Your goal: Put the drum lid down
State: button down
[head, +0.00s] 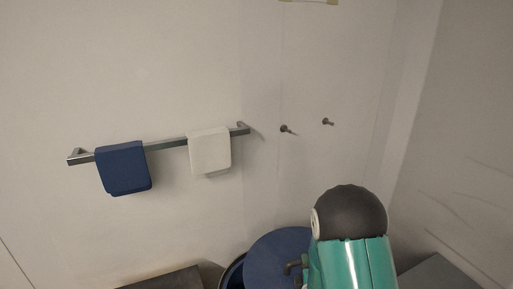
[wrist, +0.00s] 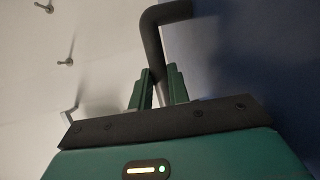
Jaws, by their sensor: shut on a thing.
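The drum lid (head: 270,255) is a round blue disc at the bottom of the head view, partly hidden behind my teal arm. In the wrist view its blue face (wrist: 250,60) fills the right side. My gripper (wrist: 158,86) is shut on the lid's dark bent handle (wrist: 153,45), with a green finger on each side of the bar. In the head view the curved rim of the drum (head: 232,273) shows at the lid's left edge. The lid sits offset to the right of that rim. I cannot tell whether they touch.
A wall rail holds a dark blue cloth (head: 124,168) and a white cloth (head: 209,151). Two wall pegs (head: 287,129) (head: 327,121) stick out right of it. A dark flat surface (head: 170,280) lies left of the drum, and a grey one (head: 440,274) lies at the lower right.

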jog(key=shift+r, duration=0.6)
jog(key=shift+f, duration=3.5)
jog(key=shift+r, duration=3.45)
notch_tip(320, 180, down, 7)
jog(key=shift+f, duration=0.1)
jog(key=shift+a, duration=0.2)
